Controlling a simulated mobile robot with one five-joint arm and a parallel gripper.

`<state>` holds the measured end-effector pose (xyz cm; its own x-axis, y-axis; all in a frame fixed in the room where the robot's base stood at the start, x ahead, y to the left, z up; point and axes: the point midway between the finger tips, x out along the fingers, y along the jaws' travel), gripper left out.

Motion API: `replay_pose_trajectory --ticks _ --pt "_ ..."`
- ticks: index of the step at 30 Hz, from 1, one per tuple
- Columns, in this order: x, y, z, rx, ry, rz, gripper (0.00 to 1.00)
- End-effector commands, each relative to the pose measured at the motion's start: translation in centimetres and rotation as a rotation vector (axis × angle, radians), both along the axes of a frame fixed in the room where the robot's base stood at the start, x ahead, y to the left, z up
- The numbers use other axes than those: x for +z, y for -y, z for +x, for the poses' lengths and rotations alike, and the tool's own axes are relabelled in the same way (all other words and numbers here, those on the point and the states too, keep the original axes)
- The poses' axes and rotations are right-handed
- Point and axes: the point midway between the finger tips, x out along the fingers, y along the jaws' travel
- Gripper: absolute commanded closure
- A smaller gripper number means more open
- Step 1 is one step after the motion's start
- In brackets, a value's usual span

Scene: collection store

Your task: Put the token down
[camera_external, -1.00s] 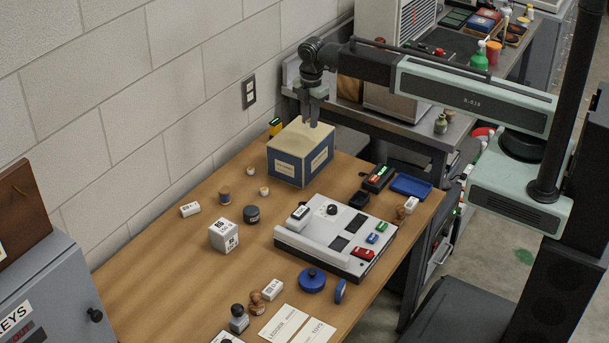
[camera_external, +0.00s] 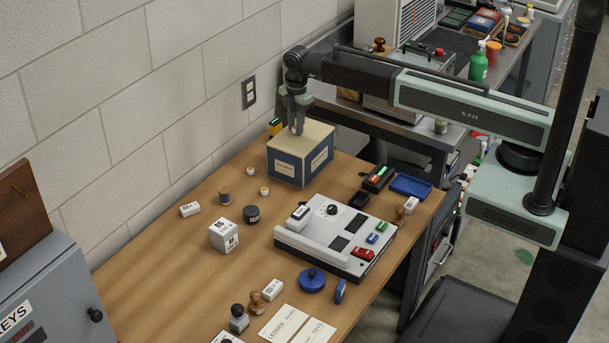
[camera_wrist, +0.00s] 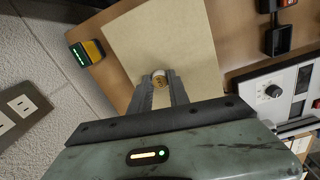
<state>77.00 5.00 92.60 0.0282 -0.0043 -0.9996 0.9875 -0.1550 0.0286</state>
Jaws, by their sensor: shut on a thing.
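My gripper (camera_external: 297,130) points down over the blue and cream box (camera_external: 284,167) at the back of the wooden table. In the wrist view my gripper (camera_wrist: 160,76) is shut on the token (camera_wrist: 160,82), a small round piece with a pale rim and a yellowish marked face. The fingers cover its sides. The box's plain cream top (camera_wrist: 185,45) lies beneath the token. I cannot tell whether the token touches the top. In the external view the token is too small to make out between the fingertips.
A yellow and black device with a green display (camera_wrist: 87,53) stands beside the box near the wall. A grey-white console (camera_external: 335,238) stands in front. A white cube (camera_external: 223,235) and several small pots and stamps are about. The front left of the table (camera_external: 150,270) is bare.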

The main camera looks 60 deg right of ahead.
Motion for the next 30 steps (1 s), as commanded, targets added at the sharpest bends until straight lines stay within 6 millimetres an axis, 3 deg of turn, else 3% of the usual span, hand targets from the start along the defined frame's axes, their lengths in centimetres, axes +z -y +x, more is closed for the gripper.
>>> replay_pose_trajectory --ticks 1,2,4,17,23,30 --pt "-0.3 0.0 0.0 0.000 0.000 0.000 1.00" --pt "-0.3 0.0 0.0 0.000 0.000 0.000 0.76" --pt "-0.2 0.0 0.0 0.000 0.000 0.000 0.56" --pt "0.5 0.0 0.0 0.000 0.000 0.000 0.56" --pt "3.4 0.0 -0.1 0.000 0.000 0.000 0.56" --pt "8.9 0.0 -0.2 0.000 0.000 0.000 0.56"
